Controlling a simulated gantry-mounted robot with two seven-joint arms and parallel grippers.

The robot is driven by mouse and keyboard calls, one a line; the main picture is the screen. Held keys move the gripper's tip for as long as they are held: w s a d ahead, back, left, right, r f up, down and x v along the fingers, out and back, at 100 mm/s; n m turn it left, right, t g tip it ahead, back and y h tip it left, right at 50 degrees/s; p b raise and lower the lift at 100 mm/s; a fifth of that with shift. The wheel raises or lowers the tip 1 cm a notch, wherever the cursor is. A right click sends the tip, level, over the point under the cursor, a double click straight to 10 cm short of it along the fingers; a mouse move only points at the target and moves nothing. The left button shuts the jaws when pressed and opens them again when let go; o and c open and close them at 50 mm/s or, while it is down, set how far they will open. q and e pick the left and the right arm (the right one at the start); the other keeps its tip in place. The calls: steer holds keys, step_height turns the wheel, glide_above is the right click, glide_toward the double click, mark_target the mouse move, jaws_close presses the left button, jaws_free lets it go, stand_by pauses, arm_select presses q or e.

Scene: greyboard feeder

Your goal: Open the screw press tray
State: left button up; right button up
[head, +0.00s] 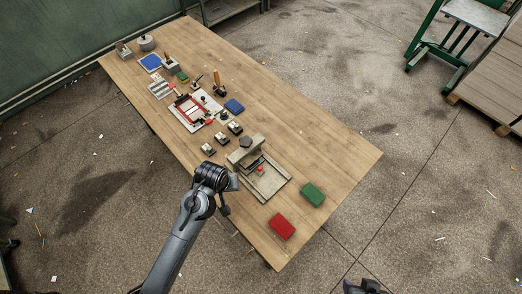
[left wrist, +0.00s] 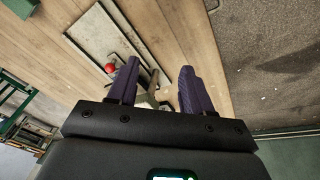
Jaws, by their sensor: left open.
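The screw press (head: 243,151) stands on the front part of the wooden table, a beige body with a dark knob on top. Its flat grey tray (head: 269,187) lies to its right, with a red knob (head: 260,169) near the press. In the left wrist view the tray (left wrist: 92,38) and red knob (left wrist: 110,68) show beyond the fingers. My left gripper (head: 230,194) is near the table's front edge, beside the press. Its two fingers (left wrist: 158,88) are apart with nothing held between them.
A red block (head: 282,226) and a green block (head: 313,194) lie right of the tray. Several small clamp-like pieces (head: 221,140) and a red-framed fixture (head: 194,111) are to the left. The table's back right (head: 325,150) is clear.

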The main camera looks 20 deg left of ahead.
mark_target(259, 168)
arm_select(q)
steer(key=w+d+r+n+g+h, duration=0.1)
steer(key=w+d+n, duration=0.15)
steer(key=w, duration=0.45)
steer(key=w+d+n, duration=0.1)
steer(key=w+n, duration=0.2)
steer(key=w, duration=0.3)
steer(key=f, duration=0.3)
steer(key=w+d+f, duration=0.1)
steer(key=f, duration=0.3)
steer(key=w+f+b, duration=0.1)
steer(key=f, duration=0.2)
steer(key=shift+d+f, duration=0.2)
steer(key=shift+d, duration=0.05)
steer(key=shift+c, duration=0.2)
jaws_close()
